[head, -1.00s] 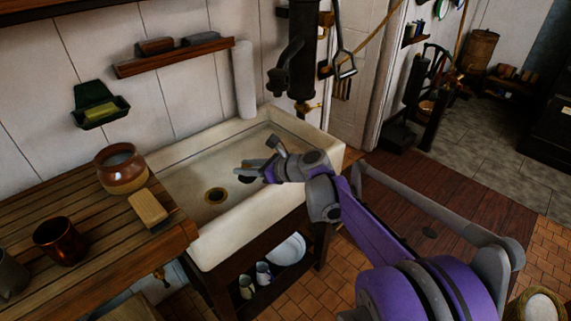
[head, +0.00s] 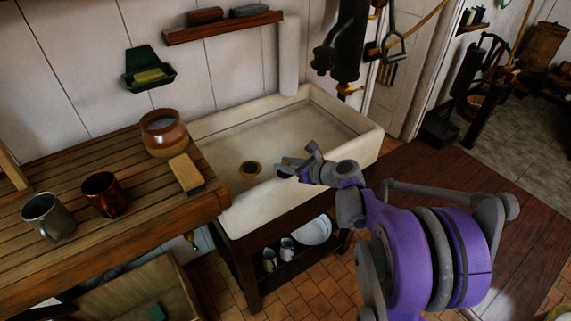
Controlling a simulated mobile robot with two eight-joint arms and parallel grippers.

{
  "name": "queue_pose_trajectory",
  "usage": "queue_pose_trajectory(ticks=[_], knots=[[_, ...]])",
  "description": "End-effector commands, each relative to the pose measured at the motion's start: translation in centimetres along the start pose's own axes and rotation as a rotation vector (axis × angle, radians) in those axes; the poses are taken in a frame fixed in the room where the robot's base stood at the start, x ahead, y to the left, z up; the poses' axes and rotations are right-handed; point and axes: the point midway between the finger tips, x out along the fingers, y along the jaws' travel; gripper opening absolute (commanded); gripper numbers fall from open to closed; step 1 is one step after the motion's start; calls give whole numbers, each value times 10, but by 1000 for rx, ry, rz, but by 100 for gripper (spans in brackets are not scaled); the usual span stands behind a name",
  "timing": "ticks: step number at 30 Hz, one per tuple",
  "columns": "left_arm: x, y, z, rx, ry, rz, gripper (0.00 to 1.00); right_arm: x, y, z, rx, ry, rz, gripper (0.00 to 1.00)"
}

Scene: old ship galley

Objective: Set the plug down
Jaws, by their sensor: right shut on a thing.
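My right gripper (head: 283,168) is over the front part of the sink, a little right of the drain in the picture. It is shut on a small dark thing (head: 283,175), which I take to be the plug. Fingers hide most of it, and I cannot tell whether it touches the sink. My left gripper is not in view.
Left of the sink, a slatted wooden counter (head: 110,180) holds a brown crock (head: 164,135), a brush or block (head: 187,174), a copper mug (head: 105,195) and a tin mug (head: 48,217). A dark pump (head: 348,45) hangs above the sink's back right. The sink floor looks clear.

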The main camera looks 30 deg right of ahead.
Motion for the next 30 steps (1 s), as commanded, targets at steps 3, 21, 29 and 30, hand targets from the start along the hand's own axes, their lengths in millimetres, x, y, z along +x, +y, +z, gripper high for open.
queue_pose_trajectory(ticks=[3,21,29,30], knots=[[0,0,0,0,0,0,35,0,0,0,0,0,0,0],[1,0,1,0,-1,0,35,0,0,0,0,-1,0,64],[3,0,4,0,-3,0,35,-36,-1,-1,2,1,-4,64],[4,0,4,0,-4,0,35,-44,-1,-1,2,1,-4,64]])
